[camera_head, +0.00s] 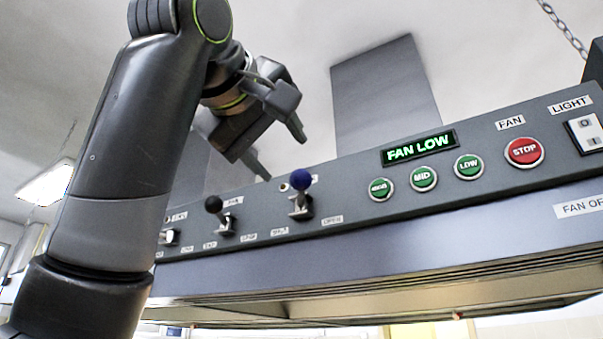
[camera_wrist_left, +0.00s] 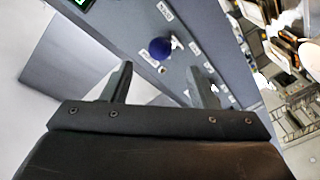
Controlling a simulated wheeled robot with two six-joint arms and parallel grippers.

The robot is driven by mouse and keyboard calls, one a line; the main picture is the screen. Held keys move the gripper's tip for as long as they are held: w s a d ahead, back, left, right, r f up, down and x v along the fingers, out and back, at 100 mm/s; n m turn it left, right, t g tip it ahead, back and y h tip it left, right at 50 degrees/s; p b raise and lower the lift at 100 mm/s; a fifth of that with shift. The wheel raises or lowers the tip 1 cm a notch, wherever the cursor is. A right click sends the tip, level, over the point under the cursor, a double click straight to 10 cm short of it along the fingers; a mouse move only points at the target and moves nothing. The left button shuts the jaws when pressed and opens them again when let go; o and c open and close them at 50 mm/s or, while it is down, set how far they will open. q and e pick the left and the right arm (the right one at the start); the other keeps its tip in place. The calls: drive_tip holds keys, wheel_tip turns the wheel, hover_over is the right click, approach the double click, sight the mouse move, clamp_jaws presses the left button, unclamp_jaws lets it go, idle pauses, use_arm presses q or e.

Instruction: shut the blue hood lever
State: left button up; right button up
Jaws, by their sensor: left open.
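The blue hood lever (camera_head: 301,181) has a round blue knob and stands up from its slot on the hood's grey control panel in the head view. A label reading OPEN is to the lower right of it and another label is to the lower left. In the left wrist view the blue knob (camera_wrist_left: 160,48) shows beyond the fingers, between their lines. My left gripper (camera_head: 283,155) is open and empty, above and to the left of the blue knob, apart from it. It also shows in the left wrist view (camera_wrist_left: 163,85). My right gripper is not in view.
A black-knobbed lever (camera_head: 214,205) stands left of the blue one. Right of it are a FAN LOW display (camera_head: 418,147), green buttons (camera_head: 423,179) and a red STOP button (camera_head: 524,152). A light switch (camera_head: 586,133) is at far right. A grey duct (camera_head: 386,97) rises behind.

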sight(296, 175)
use_arm(q)
drive_tip(key=p+x, duration=0.4)
drive_tip(key=x, duration=0.5)
drive_tip(key=shift+w+d+p, duration=0.1)
drive_tip(key=shift+w+p, duration=0.2)
drive_tip(key=shift+f, duration=0.1)
clamp_jaws()
